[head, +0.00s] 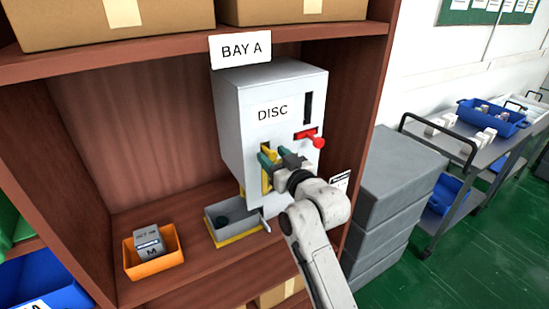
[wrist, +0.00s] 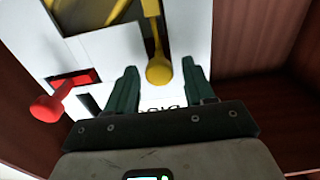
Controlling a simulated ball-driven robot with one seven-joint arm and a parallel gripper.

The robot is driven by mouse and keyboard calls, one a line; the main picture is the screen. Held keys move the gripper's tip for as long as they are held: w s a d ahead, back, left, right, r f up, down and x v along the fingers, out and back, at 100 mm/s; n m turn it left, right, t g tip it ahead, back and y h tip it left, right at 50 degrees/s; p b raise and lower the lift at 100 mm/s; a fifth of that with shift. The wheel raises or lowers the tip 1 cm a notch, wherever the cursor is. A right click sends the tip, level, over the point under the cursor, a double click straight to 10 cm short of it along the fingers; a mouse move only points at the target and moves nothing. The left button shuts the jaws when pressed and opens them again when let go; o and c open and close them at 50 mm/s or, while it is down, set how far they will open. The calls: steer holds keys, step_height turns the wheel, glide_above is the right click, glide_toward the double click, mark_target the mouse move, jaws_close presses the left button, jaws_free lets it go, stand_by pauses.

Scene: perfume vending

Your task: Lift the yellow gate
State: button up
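The yellow gate (head: 266,171) is on the front of a grey dispenser marked DISC (head: 283,135). In the wrist view a yellow stem with a round knob (wrist: 159,71) sticks out from the white front. My gripper (head: 268,156) is at the gate in the head view and covers part of it. In the wrist view my gripper (wrist: 160,80) has its two green fingers apart, one on each side of the knob. A narrow gap shows between the knob and each finger. The gripper holds nothing.
A red lever (head: 318,141) sticks out above and right of the gate, and shows in the wrist view (wrist: 47,107). A grey tray (head: 214,228) stands below the dispenser. An orange bin (head: 143,270) with a grey box is at left. Shelf walls (head: 358,110) enclose the bay.

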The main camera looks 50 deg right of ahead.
steer(key=b+v, duration=0.2)
steer(key=v, duration=0.8)
steer(key=shift+s, duration=0.4)
steer(key=s+a+f+n+g+y, duration=0.15)
steer(key=s+a+f+g, duration=0.25)
steer(key=f, duration=0.6)
steer(key=s+a+f+g+y, duration=0.3)
steer(key=a+f+g, duration=0.15)
steer(key=f, duration=0.45)
steer(key=s+a+f+g, duration=0.3)
steer(key=s+f+g, duration=0.1)
steer(key=s, duration=0.4)
steer(key=s+a+f+n+g, duration=0.1)
steer(key=s+f+g, duration=0.3)
steer(key=s, duration=0.4)
steer(key=shift+s+a+f, duration=0.2)
steer(key=shift+a+f, duration=0.55)
steer(key=shift+a, duration=0.1)
